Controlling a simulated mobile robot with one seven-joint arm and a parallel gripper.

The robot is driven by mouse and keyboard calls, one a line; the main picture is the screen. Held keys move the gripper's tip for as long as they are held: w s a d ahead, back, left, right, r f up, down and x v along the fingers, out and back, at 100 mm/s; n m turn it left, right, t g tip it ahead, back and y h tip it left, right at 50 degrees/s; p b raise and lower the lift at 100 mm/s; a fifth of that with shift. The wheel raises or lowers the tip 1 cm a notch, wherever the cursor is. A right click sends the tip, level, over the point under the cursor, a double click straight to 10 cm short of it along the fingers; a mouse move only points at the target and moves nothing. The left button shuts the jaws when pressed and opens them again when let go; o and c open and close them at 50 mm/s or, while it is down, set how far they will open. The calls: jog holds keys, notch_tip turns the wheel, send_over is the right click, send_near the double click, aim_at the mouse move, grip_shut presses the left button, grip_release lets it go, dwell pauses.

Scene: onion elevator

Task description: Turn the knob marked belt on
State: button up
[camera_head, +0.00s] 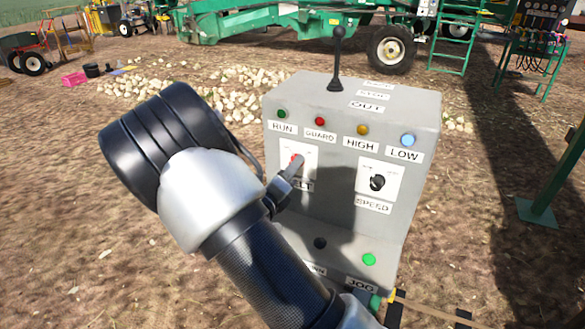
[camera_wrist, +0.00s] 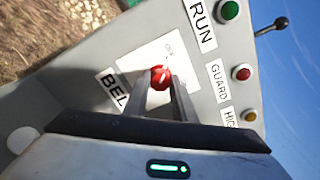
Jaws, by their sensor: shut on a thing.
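The belt knob is red and sits on a white plate on the front of a grey control box (camera_head: 335,215). In the wrist view the red knob (camera_wrist: 160,76) lies between the tips of my gripper (camera_wrist: 162,92), which is shut on it. The "BELT" label (camera_wrist: 113,92) is beside the plate, partly hidden by a finger. In the head view my gripper (camera_head: 294,168) reaches the plate from the lower left and hides most of the knob (camera_head: 296,158). A white pointer mark shows on the knob, but its exact setting is hard to read.
The box also carries a black speed knob (camera_head: 377,182), RUN, GUARD, HIGH and LOW lamps, a green JOG button (camera_head: 369,259), a dark button (camera_head: 320,243) and a black lever (camera_head: 337,60) on top. Onions (camera_head: 200,95) lie behind, near green machinery (camera_head: 290,22).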

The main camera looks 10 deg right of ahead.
jog(key=m+b, duration=1.1)
jog(key=m, duration=0.6)
jog(key=shift+a+f, duration=0.1)
jog(key=shift+b, duration=0.3)
dwell(0.3)
jog(key=o, duration=1)
jog(key=shift+o, duration=0.2)
jog(key=p+v, duration=0.2)
jog(key=v, duration=1.5)
jog(key=shift+s+a, duration=0.15)
